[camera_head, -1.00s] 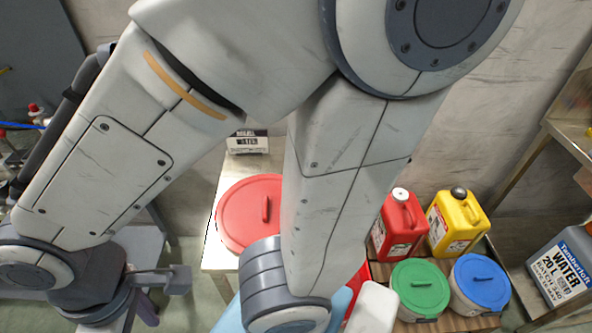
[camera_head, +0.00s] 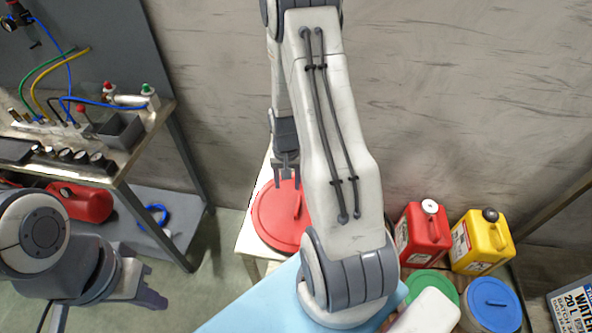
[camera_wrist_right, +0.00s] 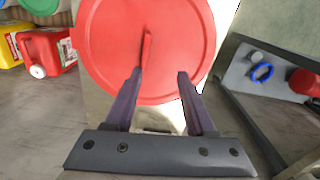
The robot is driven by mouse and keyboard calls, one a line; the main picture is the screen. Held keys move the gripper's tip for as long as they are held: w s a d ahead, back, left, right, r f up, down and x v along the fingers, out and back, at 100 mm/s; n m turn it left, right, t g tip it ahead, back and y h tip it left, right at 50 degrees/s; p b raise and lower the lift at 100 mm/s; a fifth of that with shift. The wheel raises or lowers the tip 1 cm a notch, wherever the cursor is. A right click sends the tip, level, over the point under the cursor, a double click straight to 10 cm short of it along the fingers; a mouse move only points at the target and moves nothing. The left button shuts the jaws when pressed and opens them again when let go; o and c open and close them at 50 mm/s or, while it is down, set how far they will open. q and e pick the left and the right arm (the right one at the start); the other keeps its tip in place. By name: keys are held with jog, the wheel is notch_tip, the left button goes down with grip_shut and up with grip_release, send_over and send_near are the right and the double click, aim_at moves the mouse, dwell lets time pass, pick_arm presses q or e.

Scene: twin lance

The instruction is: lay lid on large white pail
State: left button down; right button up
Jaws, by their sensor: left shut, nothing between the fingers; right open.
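The red lid (camera_head: 280,215) is a round disc with a bar handle. It lies handle up on the pale stand in the head view, its right edge hidden by my right arm. It also fills the top of the right wrist view (camera_wrist_right: 105,50). My right gripper (camera_head: 287,172) is open and empty at the lid's far edge. In the wrist view its fingertips (camera_wrist_right: 159,74) overlap the lid, with the handle near the left finger. My left gripper (camera_head: 150,295) is shut and empty at lower left, away from the lid. I cannot make out an open large white pail.
Red (camera_head: 422,235) and yellow (camera_head: 482,242) jerrycans stand at right, behind green-lidded (camera_head: 432,285) and blue-lidded (camera_head: 492,305) containers. A light-blue surface (camera_head: 255,303) lies in front. A bench (camera_head: 130,150) with hoses stands at left. A grey wall is behind.

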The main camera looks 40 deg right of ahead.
jog(key=shift+m, duration=0.6)
jog(key=d+f+b, duration=0.1)
jog(key=f+b, duration=0.1)
jog(key=f, duration=0.2)
jog(key=d+f+b, duration=0.1)
jog(key=f+b, duration=0.2)
jog(key=s+d+f+b, duration=0.1)
jog(key=f+b, duration=0.1)
jog(key=f, duration=0.2)
jog(key=shift+s+f+b, duration=0.1)
jog(key=shift+f+b, duration=0.25)
jog(key=shift+b, duration=0.05)
grip_shut()
jog(key=shift+a+r+p, duration=0.1)
jog(key=shift+r+p, duration=2.5)
jog(key=shift+r, duration=0.5)
jog(key=shift+a, duration=0.1)
